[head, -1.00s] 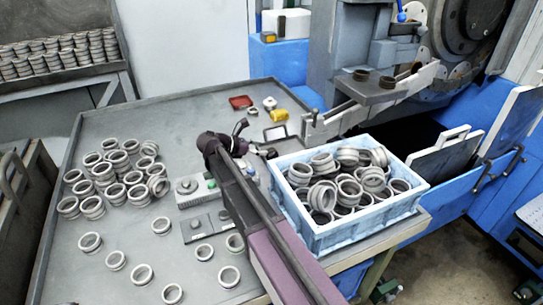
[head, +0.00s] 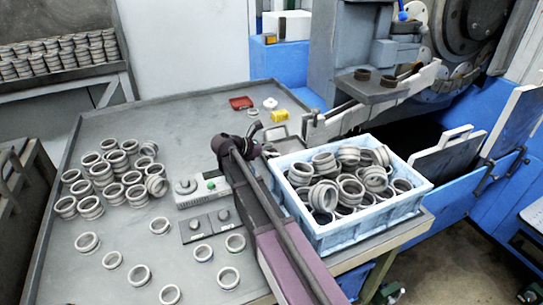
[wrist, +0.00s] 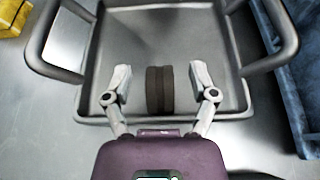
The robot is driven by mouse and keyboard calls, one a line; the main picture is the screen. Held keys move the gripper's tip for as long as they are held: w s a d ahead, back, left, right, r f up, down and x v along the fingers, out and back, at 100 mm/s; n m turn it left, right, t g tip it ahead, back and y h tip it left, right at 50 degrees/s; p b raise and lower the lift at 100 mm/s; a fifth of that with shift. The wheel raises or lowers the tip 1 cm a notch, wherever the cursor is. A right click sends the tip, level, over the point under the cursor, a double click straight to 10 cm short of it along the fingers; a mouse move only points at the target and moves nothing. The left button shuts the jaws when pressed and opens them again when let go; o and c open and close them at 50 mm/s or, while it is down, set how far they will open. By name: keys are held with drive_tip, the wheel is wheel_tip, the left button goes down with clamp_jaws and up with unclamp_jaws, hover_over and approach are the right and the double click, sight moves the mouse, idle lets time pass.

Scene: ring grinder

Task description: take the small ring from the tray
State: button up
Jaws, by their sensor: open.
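The small ring (wrist: 160,92) is a dark, ribbed piece seen edge-on in the wrist view. It lies in the grey tray (wrist: 185,30), near its front side. My gripper (wrist: 160,72) is open, with one finger on each side of the ring and a gap on both sides. In the head view my gripper (head: 256,130) is at the tray (head: 278,132), beside the blue crate. The arm and gripper hide part of the tray there, and I cannot make out the ring.
The blue crate (head: 378,222) full of rings stands close on the right; its wall (wrist: 290,85) shows in the wrist view. Dark handles (wrist: 272,52) loop out from the tray's sides. A yellow block (head: 280,116) is behind. Grey control boxes (head: 202,188) and loose rings lie left.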

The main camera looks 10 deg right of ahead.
sight(272, 150)
clamp_jaws()
drive_tip(key=shift+r, duration=0.15)
wheel_tip(272, 150, up, 10)
drive_tip(key=p, duration=1)
idle(0.8)
